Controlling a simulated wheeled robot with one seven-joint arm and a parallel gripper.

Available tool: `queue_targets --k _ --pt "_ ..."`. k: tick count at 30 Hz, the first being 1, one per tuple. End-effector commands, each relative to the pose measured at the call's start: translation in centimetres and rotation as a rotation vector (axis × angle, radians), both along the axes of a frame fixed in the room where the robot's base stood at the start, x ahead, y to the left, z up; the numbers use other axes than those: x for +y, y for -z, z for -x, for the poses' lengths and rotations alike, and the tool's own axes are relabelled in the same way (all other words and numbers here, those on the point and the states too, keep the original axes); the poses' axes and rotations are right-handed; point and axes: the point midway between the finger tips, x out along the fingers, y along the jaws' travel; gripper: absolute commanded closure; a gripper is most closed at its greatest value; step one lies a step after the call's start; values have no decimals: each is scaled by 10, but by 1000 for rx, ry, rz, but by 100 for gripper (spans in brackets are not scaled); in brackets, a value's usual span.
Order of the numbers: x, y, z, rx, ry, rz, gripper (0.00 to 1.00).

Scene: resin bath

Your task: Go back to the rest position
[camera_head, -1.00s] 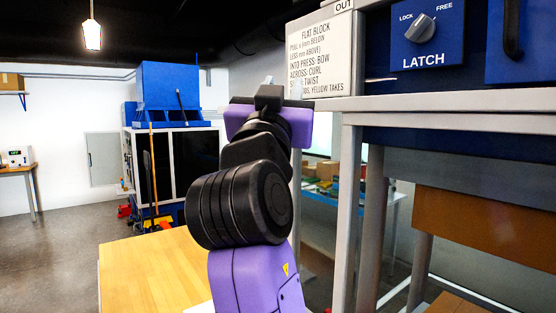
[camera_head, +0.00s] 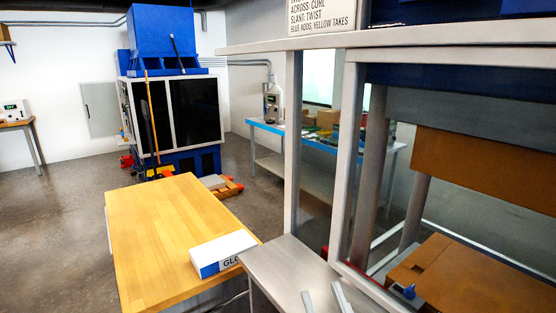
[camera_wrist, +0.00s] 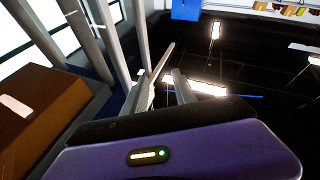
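My gripper (camera_head: 324,297) shows only as two grey fingertips at the bottom edge of the head view. They point up and stand apart, in front of the grey metal shelf (camera_head: 275,270). In the wrist view my gripper (camera_wrist: 170,78) has its two grey fingers apart with nothing seen between them. The purple hand fills the bottom of that view, and the dark ceiling with lamps lies beyond the fingers. The rest of my arm is out of the head view.
A wooden table (camera_head: 160,235) with a white-and-blue glove box (camera_head: 222,254) stands left of the shelf. The steel press frame (camera_head: 345,165) and a brown block (camera_head: 485,175) are at right. A blue-topped bench (camera_head: 320,143) is behind. Grey floor (camera_head: 60,220) is clear at left.

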Motion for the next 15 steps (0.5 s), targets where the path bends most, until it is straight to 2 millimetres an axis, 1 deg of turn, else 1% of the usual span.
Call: queue_targets --k 1,6,8,9,15 --pt "-10 17 17 25 3 -2 67" --pt "-36 53 68 88 12 -24 67" --pt "-45 63 87 112 18 -34 67" --pt "-52 70 99 129 24 -38 67" --pt "-80 98 160 232 61 -74 67"
